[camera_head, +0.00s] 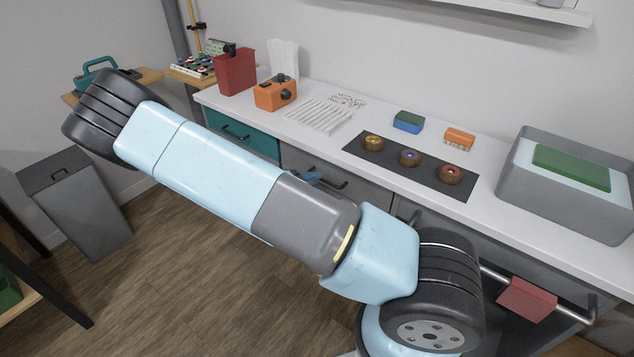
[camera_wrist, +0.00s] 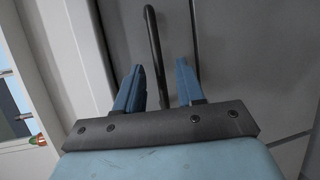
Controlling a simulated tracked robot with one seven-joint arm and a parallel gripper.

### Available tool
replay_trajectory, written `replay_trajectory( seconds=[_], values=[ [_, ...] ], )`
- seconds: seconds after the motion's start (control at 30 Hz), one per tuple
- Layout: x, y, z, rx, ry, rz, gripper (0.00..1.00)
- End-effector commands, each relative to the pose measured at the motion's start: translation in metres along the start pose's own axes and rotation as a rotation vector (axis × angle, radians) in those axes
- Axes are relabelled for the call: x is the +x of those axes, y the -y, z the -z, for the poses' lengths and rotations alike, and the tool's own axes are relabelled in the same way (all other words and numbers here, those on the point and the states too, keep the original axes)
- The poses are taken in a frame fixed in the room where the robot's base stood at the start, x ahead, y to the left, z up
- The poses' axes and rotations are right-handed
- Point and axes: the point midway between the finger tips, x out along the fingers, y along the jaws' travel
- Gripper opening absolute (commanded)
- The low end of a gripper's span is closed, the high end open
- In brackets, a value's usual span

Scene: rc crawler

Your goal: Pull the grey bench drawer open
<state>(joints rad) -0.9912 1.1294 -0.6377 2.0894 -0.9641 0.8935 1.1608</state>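The grey bench drawer (camera_head: 368,197) is under the white worktop, just right of the teal drawer, and looks shut. Its dark bar handle (camera_head: 341,184) shows at its front. In the wrist view my gripper (camera_wrist: 160,68) is open, with a finger on each side of the dark handle (camera_wrist: 154,45). Gaps show between the bar and both fingers. The grey drawer front (camera_wrist: 225,50) fills much of the wrist view behind them.
The teal drawer (camera_head: 247,137) is to the left. A rail with a red cloth (camera_head: 527,299) runs along the bench's right part. Above, the worktop (camera_head: 320,145) holds a dark mat, several small items and a grey bin (camera_head: 565,206). The wooden floor before the bench is clear.

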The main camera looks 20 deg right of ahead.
Motion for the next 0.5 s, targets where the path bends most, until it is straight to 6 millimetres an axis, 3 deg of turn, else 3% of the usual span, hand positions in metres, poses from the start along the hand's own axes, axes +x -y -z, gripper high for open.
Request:
replay_trajectory(
  seconds=[0.2,0.5],
  values=[
    [0.018,0.0,0.0,0.0,0.001,0.0,0.38],
    [0.02,0.0,0.0,0.0,0.0,0.0,0.38]
  ],
)
